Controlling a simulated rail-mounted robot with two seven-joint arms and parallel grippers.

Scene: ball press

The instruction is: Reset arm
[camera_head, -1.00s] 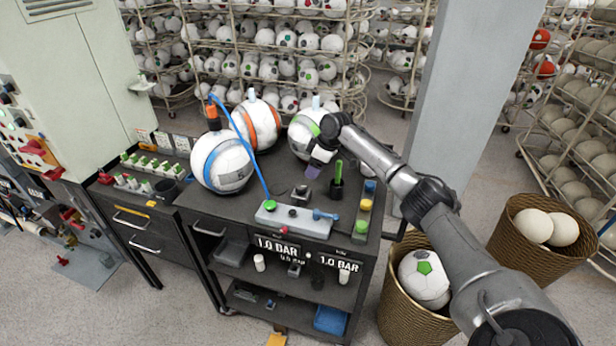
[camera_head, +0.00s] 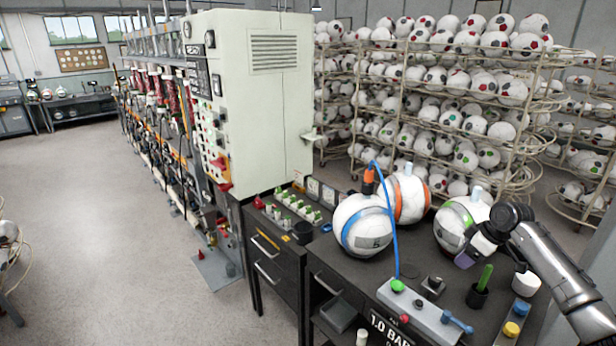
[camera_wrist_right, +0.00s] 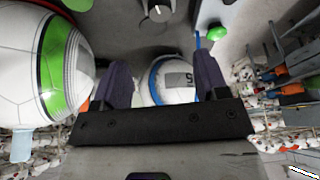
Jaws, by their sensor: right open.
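My right gripper (camera_head: 478,247) is at the right of the head view, above the black bench and in front of the green-striped ball (camera_head: 455,222). In the right wrist view its two dark fingers (camera_wrist_right: 160,85) stand wide apart with nothing between them. The green-striped ball also shows at the left of that view, outside the fingers. A blue-striped ball (camera_head: 362,232) and an orange-striped ball (camera_head: 412,200) stand on the bench. The blue-striped ball appears beyond the fingers in the wrist view (camera_wrist_right: 172,72). My left gripper is out of view.
A control box with a green button (camera_head: 430,318) and a blue hose (camera_head: 390,225) is at the bench front. A green-handled tool in a black cup (camera_head: 478,293) stands nearby. A tall pale machine cabinet (camera_head: 255,100) and ball racks (camera_head: 440,110) stand behind.

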